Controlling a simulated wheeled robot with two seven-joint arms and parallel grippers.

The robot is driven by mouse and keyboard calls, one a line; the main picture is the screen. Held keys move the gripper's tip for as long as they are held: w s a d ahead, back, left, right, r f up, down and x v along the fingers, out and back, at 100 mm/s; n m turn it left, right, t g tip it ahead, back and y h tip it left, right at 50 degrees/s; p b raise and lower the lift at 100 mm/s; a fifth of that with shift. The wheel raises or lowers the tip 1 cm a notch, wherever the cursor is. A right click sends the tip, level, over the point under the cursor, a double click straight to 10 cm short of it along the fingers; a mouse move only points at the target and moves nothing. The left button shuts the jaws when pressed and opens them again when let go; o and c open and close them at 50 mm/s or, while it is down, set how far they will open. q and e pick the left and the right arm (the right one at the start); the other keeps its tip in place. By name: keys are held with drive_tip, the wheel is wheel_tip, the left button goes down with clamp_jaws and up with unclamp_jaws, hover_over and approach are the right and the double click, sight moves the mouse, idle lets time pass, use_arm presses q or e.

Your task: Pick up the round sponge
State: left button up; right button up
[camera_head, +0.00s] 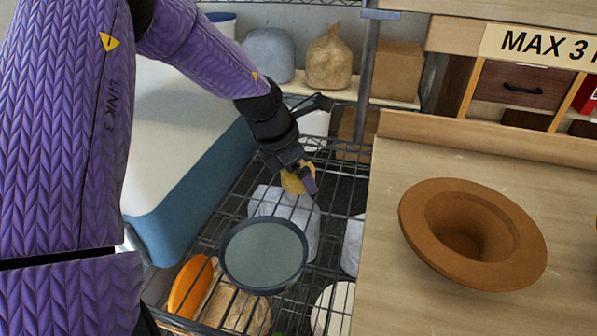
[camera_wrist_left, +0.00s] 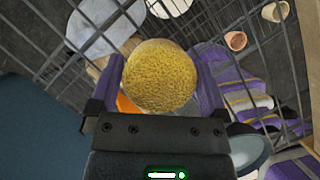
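The round sponge (camera_wrist_left: 160,76) is yellow and rough-textured. In the left wrist view it fills the gap between the two purple fingers of my left gripper (camera_wrist_left: 162,88), with a finger against each side. In the head view the sponge (camera_head: 292,182) shows at the tip of my left gripper (camera_head: 304,180), over the wire shelf, partly hidden by the fingers. My left gripper is shut on it. My right gripper is not in view.
A dark-rimmed round pan (camera_head: 264,254) is on the wire rack (camera_head: 225,222), near an orange item (camera_head: 190,288). A rack post (camera_head: 366,75) stands behind the gripper.

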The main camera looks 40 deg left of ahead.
use_arm(q)
drive_tip(key=c, duration=0.7)
drive_tip(key=shift+c, duration=0.6)
wheel_tip(320, 180, up, 10)
drive_tip(key=p, duration=0.3)
drive_tip(key=shift+p, duration=0.35)
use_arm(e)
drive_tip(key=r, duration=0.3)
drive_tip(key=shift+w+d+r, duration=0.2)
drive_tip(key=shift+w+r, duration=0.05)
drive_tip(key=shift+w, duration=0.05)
use_arm(q)
drive_tip(key=o, duration=0.7)
drive_tip(key=c, duration=0.6)
drive_tip(key=shift+o, duration=0.2)
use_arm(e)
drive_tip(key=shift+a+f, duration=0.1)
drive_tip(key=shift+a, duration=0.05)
